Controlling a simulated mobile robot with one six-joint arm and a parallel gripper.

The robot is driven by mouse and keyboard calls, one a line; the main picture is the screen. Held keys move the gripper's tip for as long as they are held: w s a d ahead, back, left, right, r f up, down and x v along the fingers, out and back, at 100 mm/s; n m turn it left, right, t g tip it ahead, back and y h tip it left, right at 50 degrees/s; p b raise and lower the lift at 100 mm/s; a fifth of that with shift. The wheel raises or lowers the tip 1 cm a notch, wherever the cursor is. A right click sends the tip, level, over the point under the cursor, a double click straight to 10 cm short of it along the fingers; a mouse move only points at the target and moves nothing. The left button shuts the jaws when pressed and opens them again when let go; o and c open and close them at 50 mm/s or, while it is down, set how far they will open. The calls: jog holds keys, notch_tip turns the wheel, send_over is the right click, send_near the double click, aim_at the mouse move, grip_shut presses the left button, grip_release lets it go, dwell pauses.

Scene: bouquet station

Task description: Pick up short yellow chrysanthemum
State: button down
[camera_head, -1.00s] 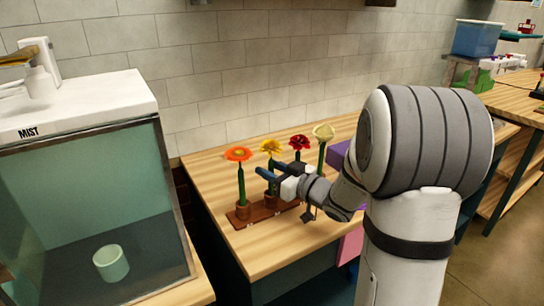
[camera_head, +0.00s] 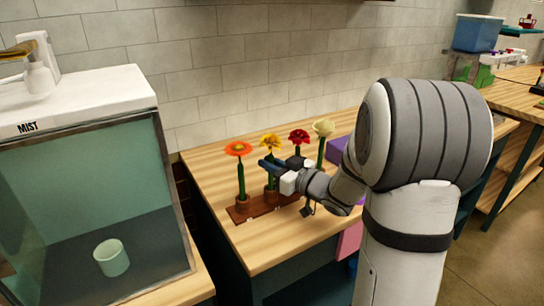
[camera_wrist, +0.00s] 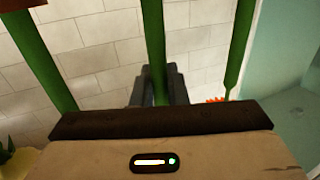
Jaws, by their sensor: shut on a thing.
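The short yellow chrysanthemum (camera_head: 270,142) stands upright in the row, its green stem going down into a small brown pot (camera_head: 271,196). My gripper (camera_head: 268,166) comes in from the right, just below the yellow bloom, and is shut on its stem. In the wrist view, which appears upside down, the middle green stem (camera_wrist: 154,45) runs between the dark fingers of my gripper (camera_wrist: 158,88). The bloom itself is not clearly seen there.
An orange flower (camera_head: 238,149) stands close on the left. A red flower (camera_head: 298,136) and a pale cream flower (camera_head: 323,128) stand on the right. The brown rack (camera_head: 243,213) sits on the wooden table (camera_head: 264,249). The mist cabinet (camera_head: 88,108) is at the left.

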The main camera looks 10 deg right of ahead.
jog(key=shift+r, duration=0.1)
notch_tip(320, 180, up, 18)
jog(key=p, duration=0.2)
jog(key=shift+f+p, duration=0.25)
jog(key=shift+p, duration=0.15)
notch_tip(320, 180, up, 7)
jog(key=p, duration=0.7)
jog(key=shift+r, duration=0.15)
